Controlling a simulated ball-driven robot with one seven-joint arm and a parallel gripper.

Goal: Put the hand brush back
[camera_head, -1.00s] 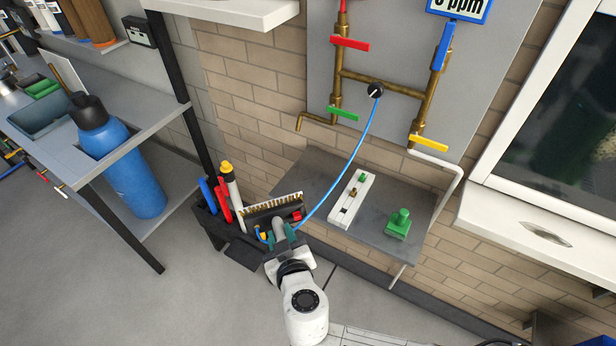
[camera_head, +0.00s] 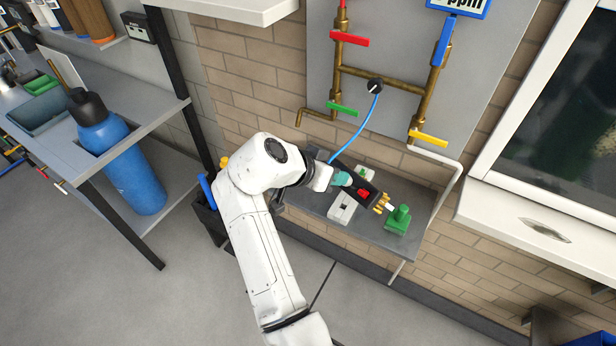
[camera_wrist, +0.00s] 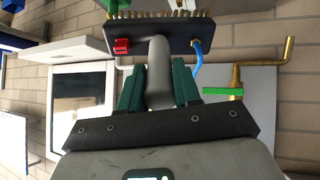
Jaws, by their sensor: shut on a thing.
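The hand brush has a dark block (camera_head: 349,184) with a red square on its face and pale yellow bristles. My gripper (camera_head: 343,179) holds it above the grey wall shelf (camera_head: 310,190), its bristle side close to the green fitting (camera_head: 397,219). In the wrist view the teal fingers of my gripper (camera_wrist: 158,85) are shut on the brush's grey handle (camera_wrist: 159,62). The brush's block (camera_wrist: 150,36) lies crosswise beyond them, bristles away from me. The brush's own storage place cannot be made out.
A blue tube (camera_head: 357,136) hangs from the pipe panel's black knob and runs behind the brush; its lower end meets the block's edge in the wrist view. A white block (camera_head: 342,208) lies on the shelf under my gripper. A dark bin (camera_head: 206,218) is partly hidden behind my arm.

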